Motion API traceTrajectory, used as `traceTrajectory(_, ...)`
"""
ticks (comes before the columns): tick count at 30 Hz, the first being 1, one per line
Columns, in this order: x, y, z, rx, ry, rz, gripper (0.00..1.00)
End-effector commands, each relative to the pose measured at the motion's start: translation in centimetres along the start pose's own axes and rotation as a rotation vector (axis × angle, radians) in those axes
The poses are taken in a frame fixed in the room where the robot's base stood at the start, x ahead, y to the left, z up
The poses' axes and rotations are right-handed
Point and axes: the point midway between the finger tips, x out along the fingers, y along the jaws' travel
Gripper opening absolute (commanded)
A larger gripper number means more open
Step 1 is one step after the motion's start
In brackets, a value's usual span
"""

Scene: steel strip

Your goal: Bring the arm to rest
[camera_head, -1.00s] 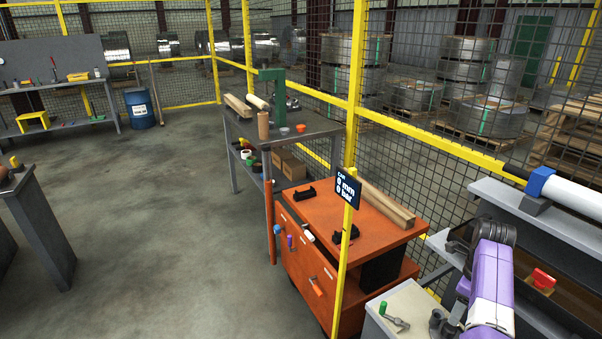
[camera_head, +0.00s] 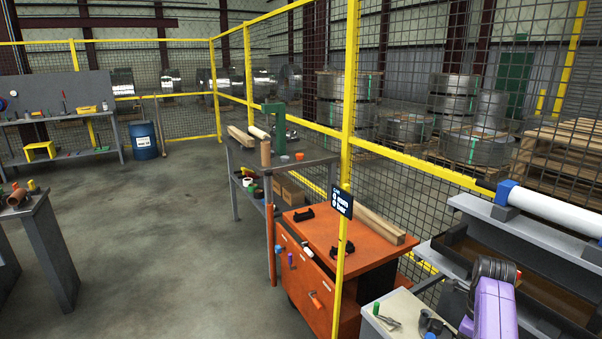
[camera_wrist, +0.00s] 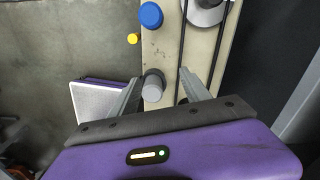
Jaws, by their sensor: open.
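My purple arm (camera_head: 494,308) is at the lower right of the head view, beside the grey machine and the beige-topped surface (camera_head: 398,312). My gripper (camera_wrist: 163,86) shows in the wrist view with its two grey fingers apart. A grey cylinder (camera_wrist: 153,88) shows in the gap between the fingers. I cannot tell whether the fingers touch it, and nothing is visibly gripped. The gripper's fingers cannot be made out in the head view.
A yellow post with a dark display sign (camera_head: 342,200) stands before the orange cart (camera_head: 312,250). A white cylinder (camera_head: 550,210) lies on the machine at right. A blue knob (camera_wrist: 150,14) and a yellow knob (camera_wrist: 133,39) are near my gripper. Open floor (camera_head: 160,230) lies left.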

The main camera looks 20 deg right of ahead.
Motion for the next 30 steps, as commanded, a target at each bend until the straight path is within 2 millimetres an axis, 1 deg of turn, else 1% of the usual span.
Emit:
traceTrajectory(2,0.0,-0.1,0.0,-0.029,-0.001,-0.003,0.55)
traceTrajectory(8,-0.1,-1.6,0.6,-0.133,-0.019,-0.066,0.55)
traceTrajectory(11,-0.6,-3.0,1.0,-0.195,-0.036,-0.126,0.55)
traceTrajectory(14,-1.8,-4.9,1.6,-0.268,-0.052,-0.215,0.55)
traceTrajectory(18,-3.6,-7.8,2.2,-0.386,-0.057,-0.367,0.55)
traceTrajectory(22,-4.7,-9.6,2.3,-0.519,-0.028,-0.524,0.55)
traceTrajectory(24,-5.1,-10.2,2.2,-0.607,0.003,-0.617,0.55)
traceTrajectory(26,-5.3,-10.3,2.2,-0.688,0.037,-0.698,0.55)
traceTrajectory(29,-5.6,-9.8,2.2,-0.833,0.110,-0.832,0.55)
traceTrajectory(30,-5.7,-9.3,2.2,-0.895,0.143,-0.886,0.55)
